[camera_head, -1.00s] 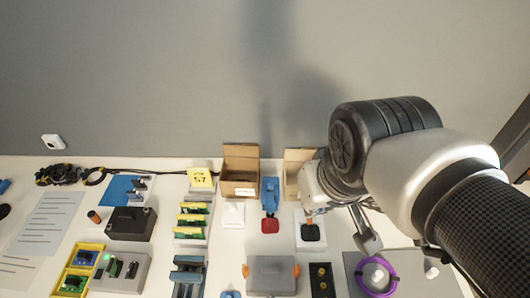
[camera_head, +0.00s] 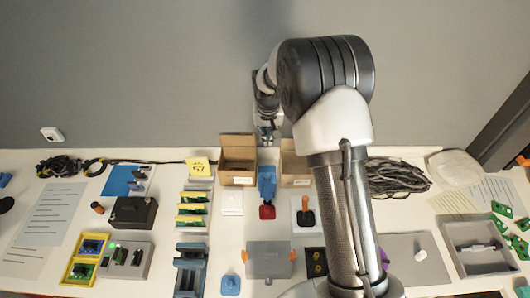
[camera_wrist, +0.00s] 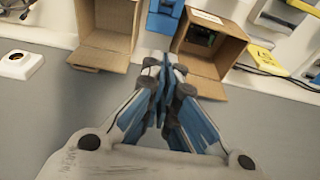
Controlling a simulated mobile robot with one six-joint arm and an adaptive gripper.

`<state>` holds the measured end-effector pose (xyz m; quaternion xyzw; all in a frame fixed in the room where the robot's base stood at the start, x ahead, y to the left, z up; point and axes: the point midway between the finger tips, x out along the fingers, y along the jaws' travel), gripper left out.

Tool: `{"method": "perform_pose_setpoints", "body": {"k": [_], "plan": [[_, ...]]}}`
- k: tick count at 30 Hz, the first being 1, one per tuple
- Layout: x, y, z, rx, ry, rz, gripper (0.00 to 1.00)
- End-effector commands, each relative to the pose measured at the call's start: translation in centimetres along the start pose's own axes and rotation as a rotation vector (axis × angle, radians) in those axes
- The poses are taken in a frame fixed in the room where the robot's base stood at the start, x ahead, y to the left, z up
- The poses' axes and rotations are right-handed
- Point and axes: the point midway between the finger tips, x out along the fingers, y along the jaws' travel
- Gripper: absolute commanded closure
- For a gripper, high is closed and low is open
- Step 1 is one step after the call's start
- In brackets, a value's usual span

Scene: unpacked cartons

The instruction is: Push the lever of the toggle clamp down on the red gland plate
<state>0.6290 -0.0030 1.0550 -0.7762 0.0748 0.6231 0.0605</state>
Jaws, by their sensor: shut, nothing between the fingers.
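The blue toggle clamp (camera_head: 267,182) stands on the table between two cardboard cartons, with the red gland plate (camera_head: 267,211) at its front end. The exact pose of its lever is hard to tell from above. Part of the blue clamp shows at the top of the wrist view (camera_wrist: 165,15). My gripper (camera_head: 266,139) is shut and empty. It is behind the clamp in the head view, apart from it. In the wrist view its closed fingertips (camera_wrist: 166,66) are between the cartons. The red plate cannot be made out there.
An open carton (camera_head: 238,178) stands left of the clamp and another (camera_head: 296,172) right of it. A white plate with an orange-handled part (camera_head: 307,203) is to the right. A grey box (camera_head: 270,262) sits in front. My arm covers the area right of centre.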

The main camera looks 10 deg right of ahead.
Motion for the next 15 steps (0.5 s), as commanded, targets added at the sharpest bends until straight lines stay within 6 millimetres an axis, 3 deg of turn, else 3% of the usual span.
{"method": "perform_pose_setpoints", "body": {"k": [8, 15], "plan": [[3.1, -0.1, -0.1, 0.003, -0.007, 0.002, 1.0], [8.2, -0.1, 0.0, 0.003, -0.007, 0.002, 1.0]]}}
